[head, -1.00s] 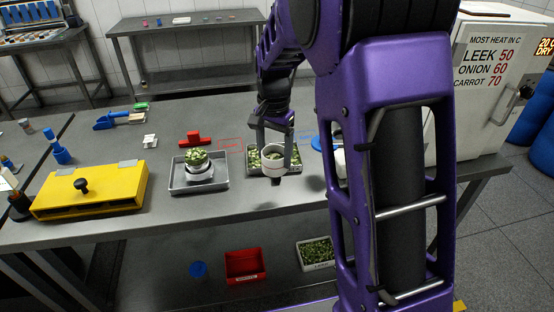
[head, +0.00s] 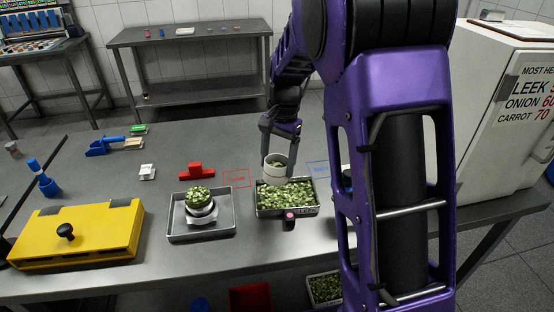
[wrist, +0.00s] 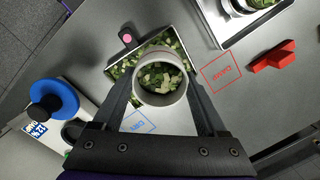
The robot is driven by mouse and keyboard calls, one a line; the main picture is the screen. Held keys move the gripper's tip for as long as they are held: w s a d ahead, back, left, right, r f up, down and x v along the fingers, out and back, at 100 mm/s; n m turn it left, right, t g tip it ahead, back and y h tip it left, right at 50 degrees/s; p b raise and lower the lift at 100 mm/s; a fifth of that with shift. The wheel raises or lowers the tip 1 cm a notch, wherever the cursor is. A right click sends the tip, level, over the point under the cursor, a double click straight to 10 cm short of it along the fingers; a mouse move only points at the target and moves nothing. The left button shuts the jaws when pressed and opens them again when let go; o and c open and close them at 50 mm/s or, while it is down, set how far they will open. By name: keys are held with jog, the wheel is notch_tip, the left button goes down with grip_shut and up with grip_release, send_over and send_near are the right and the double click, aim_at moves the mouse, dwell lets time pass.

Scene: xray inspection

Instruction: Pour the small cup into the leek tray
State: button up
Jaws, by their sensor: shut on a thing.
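My gripper (head: 277,150) is shut on the small cup (head: 275,168), a white cup with pale green chopped pieces inside. The wrist view shows the cup (wrist: 160,80) from above, between the two fingers, with its contents still in it. The cup is upright, over the leek tray (head: 289,214), a metal tray full of green chopped leek. In the wrist view the tray's rim (wrist: 180,30) shows behind the cup, and part of the tray is hidden by it. I cannot tell the exact height of the cup above the tray.
A red block (head: 197,171), a yellow box (head: 80,233) and a white cabinet (head: 500,110) stand around. A blue round object (wrist: 53,100) lies nearby.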

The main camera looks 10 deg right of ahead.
aim_at(286, 162)
jog(key=f+g+y, duration=0.2)
jog(key=y, duration=0.1)
jog(key=shift+w+d+f+y, duration=0.1)
jog(key=shift+w+d+y, duration=0.05)
jog(key=shift+d+y, duration=0.15)
jog(key=shift+r+g+y+p, duration=0.2)
jog(key=shift+g+y+p, duration=0.1)
jog(key=shift+y+p, duration=0.1)
jog(key=shift+d+f+g+y+p, duration=0.1)
jog(key=shift+f+g+y+p, duration=0.2)
jog(key=shift+y+p, duration=0.35)
jog(key=shift+w+d+f+g+y+p, duration=0.15)
jog(key=shift+f+g+y+p, duration=0.25)
jog(key=shift+y+p, duration=0.25)
jog(key=shift+w+d+f+g+y, duration=0.15)
jog(key=shift+f+g+y, duration=0.3)
jog(key=shift+y, duration=0.25)
jog(key=shift+f+g+y, duration=0.25)
jog(key=shift+g+y, duration=0.1)
jog(key=shift+y, duration=0.35)
